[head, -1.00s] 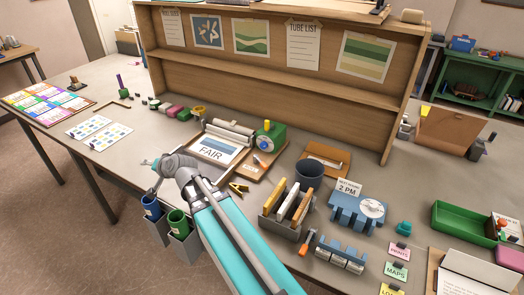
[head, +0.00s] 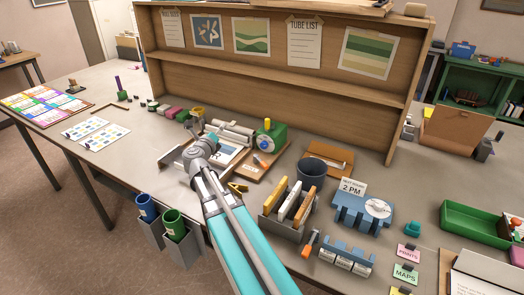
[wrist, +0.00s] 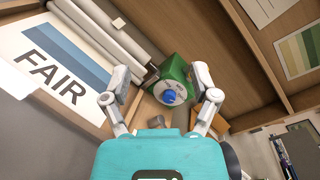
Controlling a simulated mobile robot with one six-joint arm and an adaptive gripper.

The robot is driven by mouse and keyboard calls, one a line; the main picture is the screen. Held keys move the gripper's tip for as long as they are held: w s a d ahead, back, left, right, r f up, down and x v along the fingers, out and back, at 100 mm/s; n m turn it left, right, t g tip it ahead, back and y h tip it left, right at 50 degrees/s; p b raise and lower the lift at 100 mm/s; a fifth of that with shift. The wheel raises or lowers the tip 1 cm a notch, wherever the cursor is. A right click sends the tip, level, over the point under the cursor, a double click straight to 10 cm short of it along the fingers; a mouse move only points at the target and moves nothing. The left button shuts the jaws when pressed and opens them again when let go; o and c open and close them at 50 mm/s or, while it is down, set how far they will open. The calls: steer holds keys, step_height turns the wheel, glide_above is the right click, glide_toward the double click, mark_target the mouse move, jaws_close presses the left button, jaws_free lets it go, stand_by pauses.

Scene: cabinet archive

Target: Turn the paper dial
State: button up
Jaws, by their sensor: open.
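A green box (head: 275,133) with a yellow knob on top stands on the table in the head view. A round pale dial with a blue centre knob (head: 264,144) is on its front. In the wrist view, the green box (wrist: 176,71) and its dial (wrist: 168,97) show ahead, between my fingers in the picture. My gripper (wrist: 160,88) is open and empty, with one finger on each side of the dial in view and apart from it. In the head view my arm hides much of the FAIR sheet; the same sheet shows in the wrist view (wrist: 55,62).
White paper rolls (head: 230,131) lie left of the green box. A dark cup (head: 310,173), a rack of upright boards (head: 270,220) and a blue 2 PM block with a pale dial (head: 350,216) stand to the right. A wooden shelf (head: 270,75) rises behind.

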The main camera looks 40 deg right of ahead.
mark_target(263, 146)
steer(key=s+d+f+m+g, duration=0.1)
steer(key=s+f+m+g, duration=0.1)
steer(key=s+d+f+m+g+b, duration=0.1)
steer(key=d+f+m+g, duration=0.1)
steer(key=m+g, duration=0.1)
steer(key=s+d+f+m+g, duration=0.1)
steer(key=s+f+m+g, duration=0.1)
steer(key=f, duration=0.1)
steer(key=shift+s+d+m+b, duration=0.3)
steer(key=shift+s+d, duration=0.05)
steer(key=shift+s+f+g, duration=0.35)
steer(key=shift+g, duration=0.15)
steer(key=shift+d, duration=0.15)
steer(key=b+x, duration=0.4)
steer(key=x, duration=0.9)
steer(key=shift+w+d+f+b, duration=0.15)
steer(key=shift+d+b, duration=0.15)
jaws_close()
